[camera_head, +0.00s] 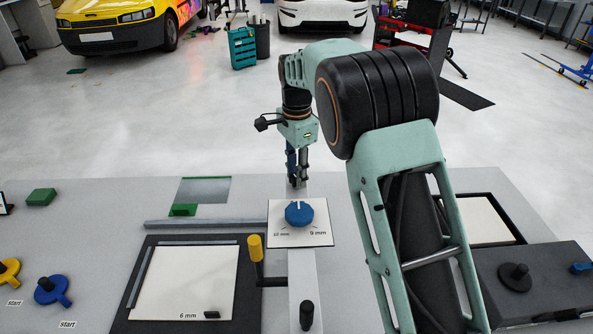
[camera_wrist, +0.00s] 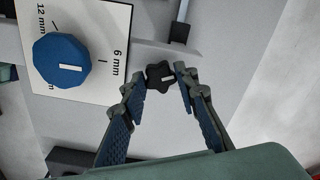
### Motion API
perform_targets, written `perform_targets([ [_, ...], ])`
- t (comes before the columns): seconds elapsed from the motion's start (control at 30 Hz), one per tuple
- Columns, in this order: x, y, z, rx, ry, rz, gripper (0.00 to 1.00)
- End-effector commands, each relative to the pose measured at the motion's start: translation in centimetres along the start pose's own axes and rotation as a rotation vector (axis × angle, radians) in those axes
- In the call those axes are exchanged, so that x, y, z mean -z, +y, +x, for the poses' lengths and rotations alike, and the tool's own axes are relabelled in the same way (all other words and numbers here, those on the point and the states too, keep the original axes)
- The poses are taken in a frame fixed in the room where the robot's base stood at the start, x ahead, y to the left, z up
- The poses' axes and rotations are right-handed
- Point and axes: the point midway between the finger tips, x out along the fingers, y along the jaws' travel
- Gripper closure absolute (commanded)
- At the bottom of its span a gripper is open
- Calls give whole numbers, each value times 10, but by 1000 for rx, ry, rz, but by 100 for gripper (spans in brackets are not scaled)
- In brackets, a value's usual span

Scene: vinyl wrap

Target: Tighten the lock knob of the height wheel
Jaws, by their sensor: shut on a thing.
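The black star-shaped lock knob (camera_wrist: 160,76) with a white mark sits beside the dial card in the wrist view. My gripper (camera_wrist: 161,84) has one fingertip on each side of it and is shut on it. In the head view my gripper (camera_head: 297,183) points down just behind the blue height wheel, and its fingers hide the knob. The blue height wheel (camera_head: 299,214) has a white pointer and sits on a white card marked 12 mm and 9 mm. The wheel also shows in the wrist view (camera_wrist: 61,61), where the card also reads 6 mm.
A dark-framed board (camera_head: 183,283) marked 6 mm lies front left, with a yellow-topped handle (camera_head: 255,248) at its right edge. A black upright handle (camera_head: 306,315) stands in front. A blue knob (camera_head: 50,290) is at left. A dark box (camera_head: 533,285) is at right.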

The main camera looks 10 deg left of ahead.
Motion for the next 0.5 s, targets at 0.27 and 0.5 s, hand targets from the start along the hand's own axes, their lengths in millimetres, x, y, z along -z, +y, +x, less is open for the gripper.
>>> perform_targets([
  [0.27, 1, -1, -2, 3, 2, 235, 96],
  [0.5, 1, -1, -2, 3, 2, 377, 96],
])
